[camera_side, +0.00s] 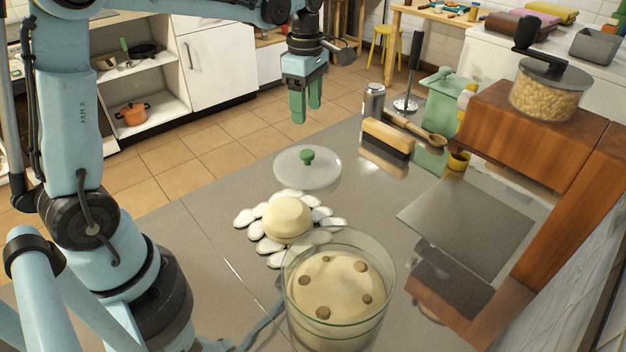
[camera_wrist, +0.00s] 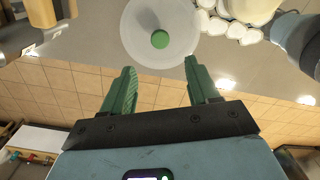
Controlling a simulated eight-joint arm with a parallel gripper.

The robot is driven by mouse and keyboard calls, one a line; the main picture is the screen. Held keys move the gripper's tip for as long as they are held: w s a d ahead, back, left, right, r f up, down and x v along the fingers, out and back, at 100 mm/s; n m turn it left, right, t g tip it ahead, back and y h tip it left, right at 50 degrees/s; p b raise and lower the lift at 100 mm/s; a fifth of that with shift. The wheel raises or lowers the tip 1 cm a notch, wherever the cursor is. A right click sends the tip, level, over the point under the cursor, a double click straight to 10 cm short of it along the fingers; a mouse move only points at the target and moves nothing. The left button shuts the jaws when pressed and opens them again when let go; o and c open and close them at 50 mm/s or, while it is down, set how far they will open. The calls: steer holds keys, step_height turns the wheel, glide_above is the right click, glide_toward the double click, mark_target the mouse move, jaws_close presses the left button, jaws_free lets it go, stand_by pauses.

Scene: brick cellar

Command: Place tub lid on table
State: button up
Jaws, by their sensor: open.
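The tub lid (camera_side: 307,172) is a round, translucent disc with a green knob. It lies flat on the grey metal table (camera_side: 222,219), behind the dough ball. In the wrist view the lid (camera_wrist: 184,44) is just past my fingertips. The glass tub (camera_side: 338,312) stands uncovered at the front, with pale dough and several brown bits inside. My gripper (camera_side: 306,112) has green fingers pointing down, above and behind the lid, apart from it. In the wrist view my gripper (camera_wrist: 160,82) is open with nothing between its fingers.
A dough ball (camera_side: 287,219) sits on a white pebble-like trivet (camera_side: 257,245) between lid and tub. A wooden block (camera_side: 490,125) bears a jar (camera_side: 549,92).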

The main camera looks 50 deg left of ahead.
steer(key=s+d+m+t, duration=0.3)
steer(key=s+m, duration=0.3)
steer(key=m, duration=0.5)
steer(key=s+d+m+t, duration=0.4)
steer(key=s+m, duration=0.3)
steer(key=m, duration=0.4)
steer(key=shift+f, duration=0.25)
